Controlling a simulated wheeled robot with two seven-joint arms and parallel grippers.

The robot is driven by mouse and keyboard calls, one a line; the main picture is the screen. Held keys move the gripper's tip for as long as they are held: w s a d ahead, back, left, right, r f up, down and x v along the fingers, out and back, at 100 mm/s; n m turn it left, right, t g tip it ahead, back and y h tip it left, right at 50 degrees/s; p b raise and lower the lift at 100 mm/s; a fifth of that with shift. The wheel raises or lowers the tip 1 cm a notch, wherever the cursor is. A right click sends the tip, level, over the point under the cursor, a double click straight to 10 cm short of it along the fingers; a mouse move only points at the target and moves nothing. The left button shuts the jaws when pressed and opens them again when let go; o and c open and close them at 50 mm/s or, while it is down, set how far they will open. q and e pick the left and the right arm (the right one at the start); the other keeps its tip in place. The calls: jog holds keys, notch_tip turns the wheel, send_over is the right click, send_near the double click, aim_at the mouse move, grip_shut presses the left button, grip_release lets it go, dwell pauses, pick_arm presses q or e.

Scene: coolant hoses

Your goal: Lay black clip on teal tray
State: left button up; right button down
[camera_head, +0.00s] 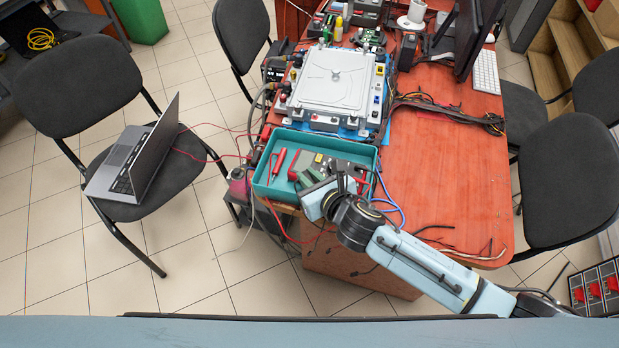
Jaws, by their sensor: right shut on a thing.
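The teal tray (263,168) sits at the near left corner of the red-brown table. Red-handled tools and green and grey parts lie in it. My right gripper (334,186) is over the right front part of the tray, with its arm coming in from the lower right. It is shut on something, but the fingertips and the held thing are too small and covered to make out. I cannot pick out the black clip. My left gripper is not in view.
A white and grey device (335,80) on a blue base stands behind the tray. Cables (450,112) run across the table. A monitor (474,35) and keyboard (486,72) are at the back right. The table's right half (445,170) is mostly clear. A laptop (140,155) rests on a chair at left.

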jog(key=shift+w+r, duration=0.1)
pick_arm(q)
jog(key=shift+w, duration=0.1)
pick_arm(e)
jog(key=shift+f, duration=0.6)
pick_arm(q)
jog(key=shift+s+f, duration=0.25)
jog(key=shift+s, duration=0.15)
pick_arm(e)
jog(key=c, duration=1.4)
grip_release()
jog(key=shift+c, duration=0.2)
jog(key=shift+r, duration=0.1)
